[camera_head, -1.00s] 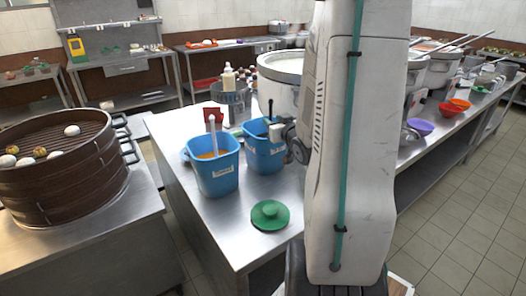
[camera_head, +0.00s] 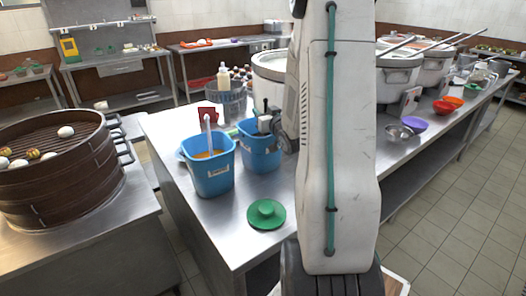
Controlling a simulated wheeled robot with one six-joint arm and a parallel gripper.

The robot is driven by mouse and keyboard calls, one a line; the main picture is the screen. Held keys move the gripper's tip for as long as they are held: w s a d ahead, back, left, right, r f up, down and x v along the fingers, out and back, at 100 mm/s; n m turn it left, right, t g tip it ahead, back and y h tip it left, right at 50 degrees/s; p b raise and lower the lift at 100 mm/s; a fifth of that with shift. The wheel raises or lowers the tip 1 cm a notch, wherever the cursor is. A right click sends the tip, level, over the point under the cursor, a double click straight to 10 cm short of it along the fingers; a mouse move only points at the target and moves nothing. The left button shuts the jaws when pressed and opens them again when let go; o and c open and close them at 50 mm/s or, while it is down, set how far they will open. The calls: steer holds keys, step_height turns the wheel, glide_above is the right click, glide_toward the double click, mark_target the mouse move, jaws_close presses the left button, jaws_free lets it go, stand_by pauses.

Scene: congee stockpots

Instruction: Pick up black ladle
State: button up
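The black ladle shows only as a thin dark upright handle (camera_head: 266,105) at the right-hand blue bucket (camera_head: 261,153). Its lower part is hidden. My gripper (camera_head: 264,124) is small in view, over that bucket's rim and close to the handle. My arm and wrist cover much of it, and I cannot tell whether its fingers are open or shut, or whether they touch the handle.
The left blue bucket (camera_head: 208,174) holds orange liquid and a pale-handled utensil. A green lid (camera_head: 266,214) lies on the steel counter in front. A large white pot (camera_head: 270,78) stands behind my arm. A bamboo steamer (camera_head: 62,182) is at left. Bowls (camera_head: 414,123) stand at right.

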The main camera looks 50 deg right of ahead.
jaws_close()
step_height(320, 180, up, 22)
steer(key=shift+f, duration=0.15)
stand_by(0.9)
